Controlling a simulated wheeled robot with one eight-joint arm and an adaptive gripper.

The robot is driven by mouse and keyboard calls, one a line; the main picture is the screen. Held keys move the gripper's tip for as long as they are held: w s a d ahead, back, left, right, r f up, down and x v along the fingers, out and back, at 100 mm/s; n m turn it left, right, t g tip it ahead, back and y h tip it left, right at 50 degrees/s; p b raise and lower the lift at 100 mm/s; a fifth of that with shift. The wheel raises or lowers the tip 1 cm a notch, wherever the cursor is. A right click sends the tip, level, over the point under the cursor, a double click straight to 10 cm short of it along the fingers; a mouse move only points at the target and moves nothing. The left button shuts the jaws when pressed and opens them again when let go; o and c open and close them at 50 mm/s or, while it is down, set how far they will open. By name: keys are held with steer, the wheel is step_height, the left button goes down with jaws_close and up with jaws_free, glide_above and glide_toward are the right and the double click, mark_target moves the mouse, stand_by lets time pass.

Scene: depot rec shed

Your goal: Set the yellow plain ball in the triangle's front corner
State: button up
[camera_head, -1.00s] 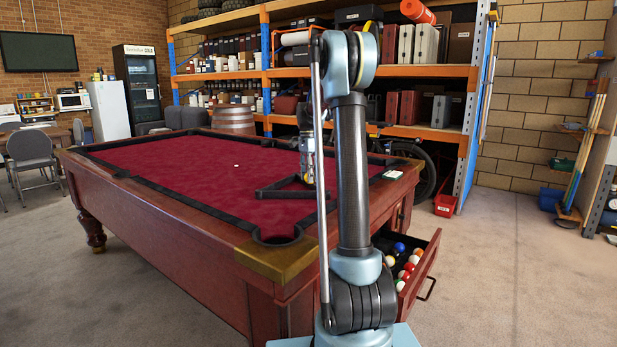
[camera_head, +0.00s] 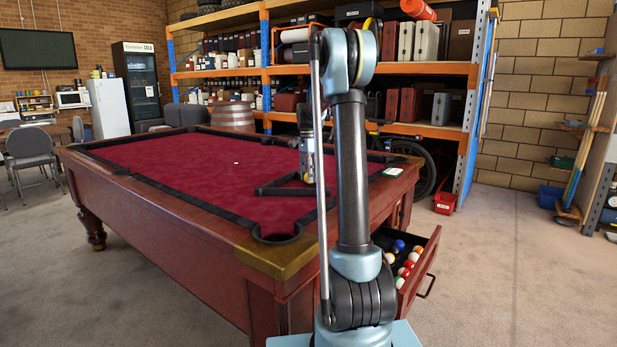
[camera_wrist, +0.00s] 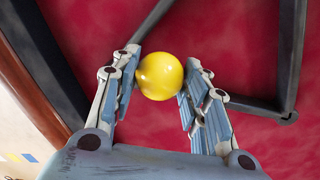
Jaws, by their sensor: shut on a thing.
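The yellow plain ball (camera_wrist: 160,76) is held between the fingers of my gripper (camera_wrist: 160,88), plain to see in the wrist view. The dark triangle (camera_head: 276,188) lies on the cloth, partly hidden behind my arm. In the wrist view one bar of the triangle (camera_wrist: 290,55) runs down the right to a corner, and another bar is at the upper left. Whether the ball touches the cloth, I cannot tell.
The pool table (camera_head: 180,168) has dark cushions and a corner pocket (camera_head: 277,233) near me. An open drawer (camera_head: 420,268) at the right holds several balls. A card (camera_head: 392,172) lies on the table's right rail.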

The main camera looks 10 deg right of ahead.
steer(key=shift+f, duration=0.35)
stand_by(0.3)
steer(key=o, duration=1.2)
